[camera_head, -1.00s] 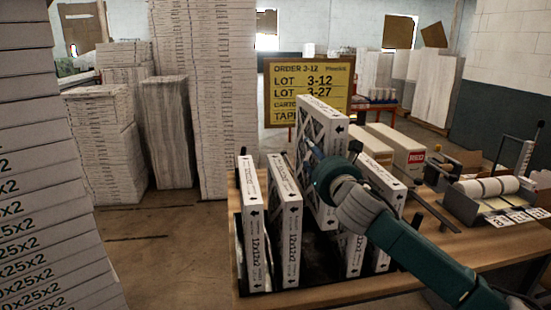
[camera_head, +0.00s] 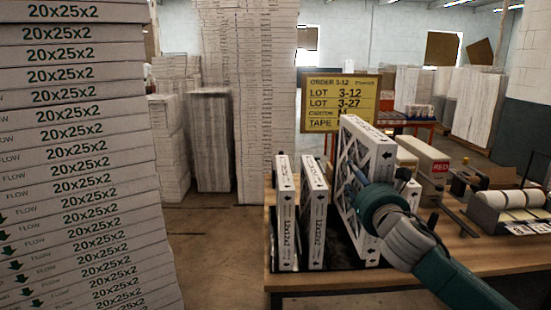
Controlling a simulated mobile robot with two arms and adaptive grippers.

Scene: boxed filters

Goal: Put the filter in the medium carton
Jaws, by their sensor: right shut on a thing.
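My right gripper (camera_head: 358,178) comes in from the right and is shut on a white-framed filter (camera_head: 351,150) with a lattice face. It holds the filter upright, its top higher than the other filters. My wrist hides part of the filter, and I cannot tell whether its lower edge is clear of the black rack (camera_head: 340,252). Two more filters, one marked 12x12x2 (camera_head: 314,225) and one at the far left of the rack (camera_head: 285,220), stand upright to the left. No carton is clearly recognisable as the medium one. My left gripper is not in view.
A tall stack of 20x25x2 boxes (camera_head: 85,160) fills the left side. A yellow order sign (camera_head: 340,102) stands behind the wooden bench (camera_head: 320,283). A white box with a red label (camera_head: 425,165) and a roll device (camera_head: 510,205) are on the bench. Open floor lies between stack and bench.

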